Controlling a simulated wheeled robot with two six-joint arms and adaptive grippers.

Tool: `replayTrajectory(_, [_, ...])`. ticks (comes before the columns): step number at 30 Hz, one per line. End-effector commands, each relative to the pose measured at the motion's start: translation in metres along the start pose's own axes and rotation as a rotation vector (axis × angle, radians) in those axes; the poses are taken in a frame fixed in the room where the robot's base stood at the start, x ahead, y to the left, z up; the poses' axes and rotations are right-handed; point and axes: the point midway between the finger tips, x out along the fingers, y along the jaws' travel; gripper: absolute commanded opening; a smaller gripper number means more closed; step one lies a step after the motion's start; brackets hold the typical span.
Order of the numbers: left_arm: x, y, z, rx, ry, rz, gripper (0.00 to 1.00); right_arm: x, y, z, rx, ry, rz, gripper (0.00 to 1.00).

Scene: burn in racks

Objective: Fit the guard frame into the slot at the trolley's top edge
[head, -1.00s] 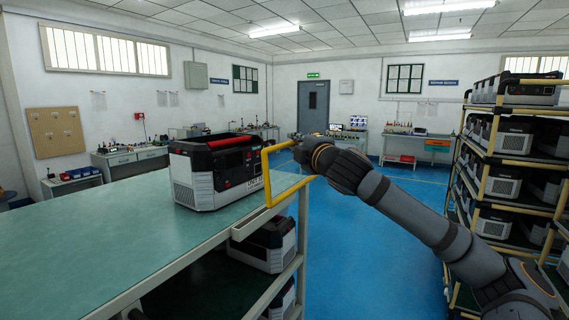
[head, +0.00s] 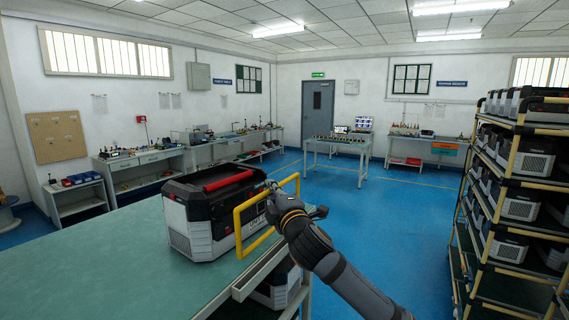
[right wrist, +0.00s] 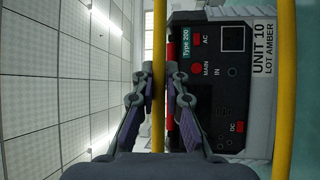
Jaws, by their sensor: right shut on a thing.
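The yellow guard frame (head: 237,232) is a bent tube loop, held upright beside the front of the power unit at the trolley's top edge. My right gripper (head: 273,196) is shut on one bar of it; in the right wrist view the fingers (right wrist: 159,78) close around that yellow bar (right wrist: 159,35). A second bar (right wrist: 284,90) runs parallel at the right. The slot (head: 262,274) is a pale channel along the trolley's (head: 110,262) top edge. The frame's lower bar appears above it, with a gap. My left gripper is not in view.
The power unit (head: 196,238), with a red handle, stands on the green top close behind the frame. Another unit (head: 277,290) sits on the shelf below. A loaded rack (head: 512,170) stands at the right. Blue floor (head: 385,215) lies open between.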

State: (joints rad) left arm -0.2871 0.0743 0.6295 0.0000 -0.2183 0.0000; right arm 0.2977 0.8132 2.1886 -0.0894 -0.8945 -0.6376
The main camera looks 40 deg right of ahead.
Motion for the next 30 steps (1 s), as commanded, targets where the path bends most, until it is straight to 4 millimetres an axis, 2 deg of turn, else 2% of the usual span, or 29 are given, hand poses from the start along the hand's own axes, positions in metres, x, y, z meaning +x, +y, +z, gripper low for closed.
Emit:
replayTrajectory(1, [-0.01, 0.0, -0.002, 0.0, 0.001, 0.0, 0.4, -0.001, 0.004, -0.003, 0.007, -0.004, 0.002, 0.0])
replayTrajectory(2, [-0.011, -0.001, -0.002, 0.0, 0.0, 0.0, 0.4, -0.001, 0.003, -0.004, 0.007, -0.008, 0.004, 0.0])
replayTrajectory(5, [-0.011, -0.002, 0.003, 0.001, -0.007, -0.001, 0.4, -0.003, 0.0, -0.004, 0.007, -0.014, 0.007, 0.0])
replayTrajectory(11, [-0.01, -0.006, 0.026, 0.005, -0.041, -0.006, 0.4, -0.003, -0.002, -0.004, 0.006, -0.015, 0.008, 0.0])
replayTrajectory(16, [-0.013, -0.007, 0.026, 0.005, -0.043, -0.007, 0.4, -0.003, -0.001, -0.004, 0.006, -0.016, 0.007, 0.0])
replayTrajectory(24, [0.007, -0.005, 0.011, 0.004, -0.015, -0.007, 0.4, -0.006, -0.023, -0.001, 0.007, -0.016, 0.007, 0.0])
replayTrajectory(30, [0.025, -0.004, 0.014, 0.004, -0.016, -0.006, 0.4, -0.01, -0.045, 0.001, 0.007, -0.015, 0.007, 0.0])
